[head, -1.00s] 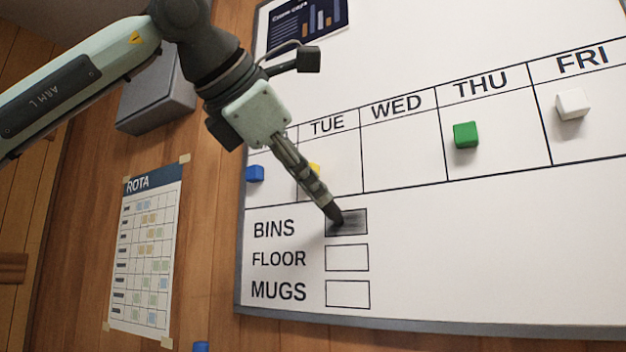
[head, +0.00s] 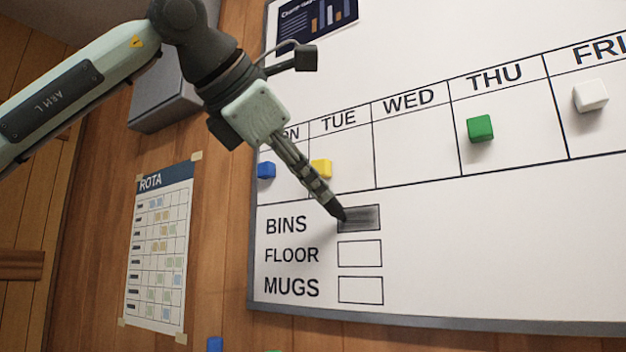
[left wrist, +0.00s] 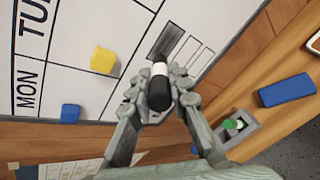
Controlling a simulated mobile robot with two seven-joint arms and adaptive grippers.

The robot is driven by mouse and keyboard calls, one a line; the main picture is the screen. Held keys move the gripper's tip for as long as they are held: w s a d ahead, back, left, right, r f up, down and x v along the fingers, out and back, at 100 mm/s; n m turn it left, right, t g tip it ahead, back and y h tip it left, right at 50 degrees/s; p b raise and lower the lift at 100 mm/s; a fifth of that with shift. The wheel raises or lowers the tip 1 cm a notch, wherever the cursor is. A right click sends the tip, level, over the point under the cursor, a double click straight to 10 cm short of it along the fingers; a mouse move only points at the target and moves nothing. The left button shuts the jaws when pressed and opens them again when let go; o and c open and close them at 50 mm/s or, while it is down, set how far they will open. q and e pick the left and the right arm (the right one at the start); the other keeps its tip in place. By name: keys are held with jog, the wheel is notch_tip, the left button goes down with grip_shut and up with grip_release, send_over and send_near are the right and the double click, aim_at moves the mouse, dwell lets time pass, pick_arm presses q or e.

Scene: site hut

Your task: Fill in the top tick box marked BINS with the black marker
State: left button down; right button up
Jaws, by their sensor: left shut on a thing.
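The whiteboard (head: 520,230) has three tick boxes at lower left, and the top one, the BINS box (head: 368,219), is shaded dark grey across most of its area. The FLOOR box (head: 360,254) and MUGS box (head: 361,290) are blank. My left gripper (head: 322,192) is shut on the black marker (left wrist: 159,88), which has a white band in the left wrist view. The marker's dark tip is at the left end of the BINS box; I cannot tell whether it touches. My right gripper is not in view.
Blue (head: 266,170), yellow (head: 321,168), green (head: 481,128) and white (head: 591,96) magnets sit in the day grid above. A rota sheet (head: 158,250) hangs left of the board. In the left wrist view, a blue block (left wrist: 287,90) and a grey holder (left wrist: 240,137) are on a wooden surface.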

pick_arm(q)
jog(key=s+a+b, duration=0.1)
jog(key=s+a, duration=0.3)
jog(key=s, duration=0.1)
jog(key=shift+s+b, duration=0.25)
jog(key=shift+b, duration=0.1)
